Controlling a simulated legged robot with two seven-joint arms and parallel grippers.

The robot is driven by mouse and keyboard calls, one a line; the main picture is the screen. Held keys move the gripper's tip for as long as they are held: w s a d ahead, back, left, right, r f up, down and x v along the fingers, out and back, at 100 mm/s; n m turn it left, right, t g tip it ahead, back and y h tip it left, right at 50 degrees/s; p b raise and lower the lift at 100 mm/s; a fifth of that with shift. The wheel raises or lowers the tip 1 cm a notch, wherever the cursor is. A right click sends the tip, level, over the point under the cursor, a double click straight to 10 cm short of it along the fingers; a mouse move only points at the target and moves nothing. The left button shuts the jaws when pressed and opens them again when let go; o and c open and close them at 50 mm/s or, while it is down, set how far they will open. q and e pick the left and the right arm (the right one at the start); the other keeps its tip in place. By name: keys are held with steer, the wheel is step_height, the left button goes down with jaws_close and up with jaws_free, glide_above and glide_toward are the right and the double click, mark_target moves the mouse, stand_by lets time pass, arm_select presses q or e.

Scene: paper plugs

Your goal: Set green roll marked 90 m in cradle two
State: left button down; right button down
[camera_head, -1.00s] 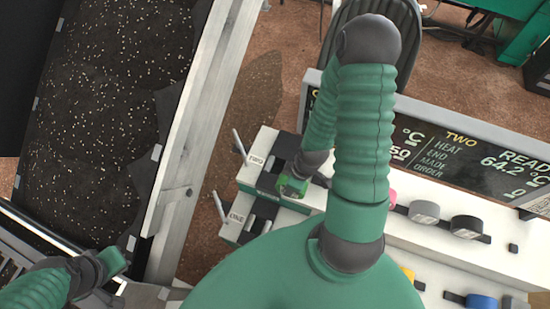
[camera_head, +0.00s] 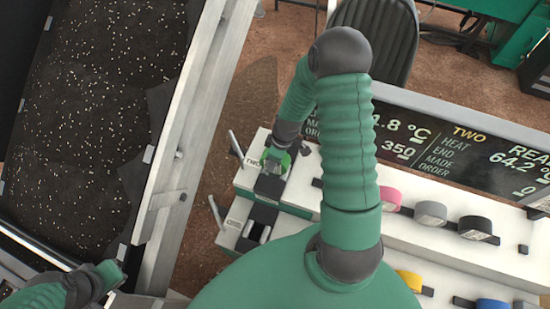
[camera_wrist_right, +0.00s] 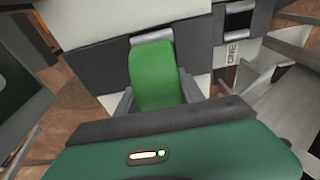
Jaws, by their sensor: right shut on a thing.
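The green roll (camera_wrist_right: 155,75) is held between the two fingers of my right gripper (camera_wrist_right: 157,92) in the right wrist view; no 90 m mark is readable. In the head view my right gripper (camera_head: 276,160) and the green roll (camera_head: 284,165) are at cradle two (camera_head: 268,186), beside its TWO label. The gripper hides part of the cradle, so I cannot tell whether the roll touches its seat. My left gripper (camera_head: 112,273) is at the lower left, away from the cradles; its jaws are unclear.
Cradle one (camera_head: 257,224) is below cradle two, with a lever (camera_head: 216,211) at its left. Pink (camera_head: 389,198), grey (camera_head: 431,212) and black (camera_head: 474,227) rolls stand on the white shelf at right. The display (camera_head: 440,145) stands behind. A dark speckled bed (camera_head: 90,110) fills the left.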

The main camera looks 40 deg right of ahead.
steer(key=shift+f, duration=0.45)
steer(key=shift+s, duration=0.1)
steer(key=shift+d+f, duration=0.1)
steer(key=shift+f, duration=0.05)
steer(key=c, duration=1)
jaws_free()
steer(key=shift+d, duration=0.1)
steer(key=shift+c, duration=0.2)
steer(key=o, duration=0.3)
steer(key=shift+d, duration=0.1)
